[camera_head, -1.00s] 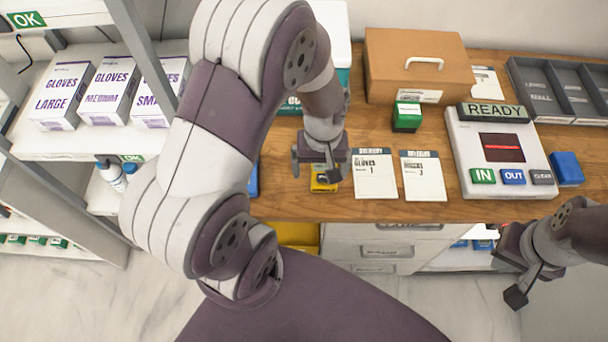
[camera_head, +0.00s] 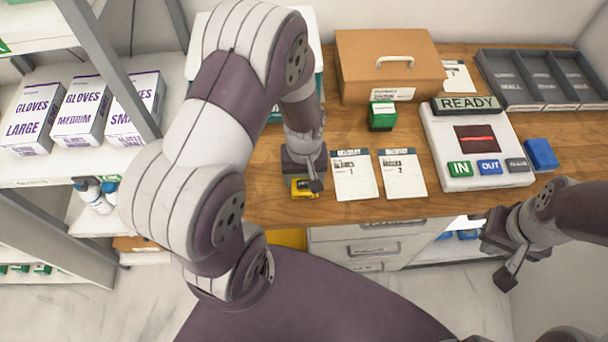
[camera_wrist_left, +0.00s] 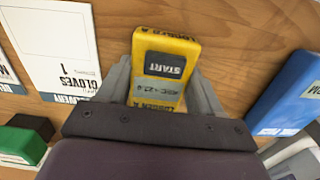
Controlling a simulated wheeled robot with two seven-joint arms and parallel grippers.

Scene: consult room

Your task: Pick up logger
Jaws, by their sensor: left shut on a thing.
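The logger (camera_head: 301,190) is a small yellow box near the front edge of the wooden counter, partly covered by my left gripper in the head view. In the left wrist view the logger (camera_wrist_left: 165,65) shows a dark START label and a small grey display. My left gripper (camera_head: 308,178) reaches down onto it, and in the wrist view the left gripper's fingers (camera_wrist_left: 160,85) are shut on its two sides. The logger appears to be at counter level; I cannot tell whether it touches the wood. My right gripper (camera_head: 500,258) is empty, with its fingers apart, beyond the counter's front edge.
Two delivery cards (camera_head: 354,175) lie right of the logger. A green box (camera_head: 382,116), cardboard case (camera_head: 388,65) and READY console (camera_head: 477,150) stand beyond. A blue item (camera_wrist_left: 288,98) lies close by in the wrist view. A glove-box shelf (camera_head: 30,172) is at left.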

